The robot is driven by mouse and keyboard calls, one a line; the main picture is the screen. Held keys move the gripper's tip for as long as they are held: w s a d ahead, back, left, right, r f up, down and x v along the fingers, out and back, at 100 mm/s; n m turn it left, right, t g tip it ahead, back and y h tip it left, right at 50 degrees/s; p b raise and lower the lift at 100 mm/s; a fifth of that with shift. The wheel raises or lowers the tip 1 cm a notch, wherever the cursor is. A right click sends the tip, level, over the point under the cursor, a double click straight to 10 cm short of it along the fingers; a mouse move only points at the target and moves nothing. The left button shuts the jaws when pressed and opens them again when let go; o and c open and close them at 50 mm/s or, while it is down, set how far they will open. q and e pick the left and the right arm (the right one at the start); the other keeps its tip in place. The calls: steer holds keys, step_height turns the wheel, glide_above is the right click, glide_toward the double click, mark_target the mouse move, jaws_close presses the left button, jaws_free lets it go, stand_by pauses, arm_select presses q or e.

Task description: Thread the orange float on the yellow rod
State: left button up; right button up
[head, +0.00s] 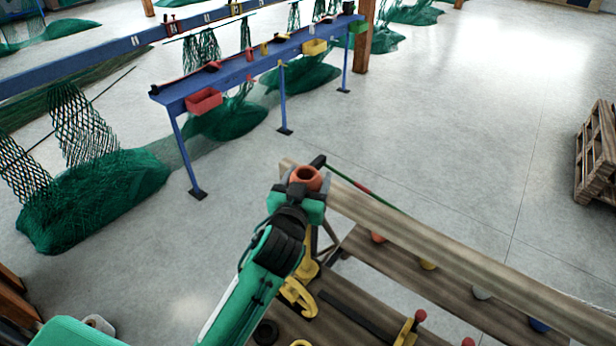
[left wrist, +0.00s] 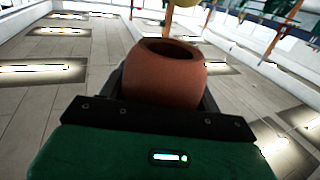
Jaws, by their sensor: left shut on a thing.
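The orange float (head: 307,177) is a round hollow piece held in my left gripper (head: 299,191). In the left wrist view, the orange float (left wrist: 165,75) sits between the fingers with its hole facing up. I cannot make out a yellow rod for certain in the head view. A green rod (head: 345,178) with a red part sticks out to the right, just behind the float. My right gripper is not in view.
A wooden bench (head: 440,248) runs to the lower right. Orange (head: 377,237), yellow (head: 428,264), white (head: 481,292) and blue (head: 540,324) round things line its lower board. Yellow metal parts (head: 297,296) lie below my left gripper. A blue rack (head: 260,66) with nets stands behind.

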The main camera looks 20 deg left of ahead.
arm_select(q)
step_height(320, 180, down, 8)
steer(key=b, duration=0.5)
steer(key=shift+r, duration=0.15)
stand_by(0.4)
steer(key=o, duration=1.1)
steer(key=shift+s+b, duration=0.1)
steer(key=shift+b, duration=0.2)
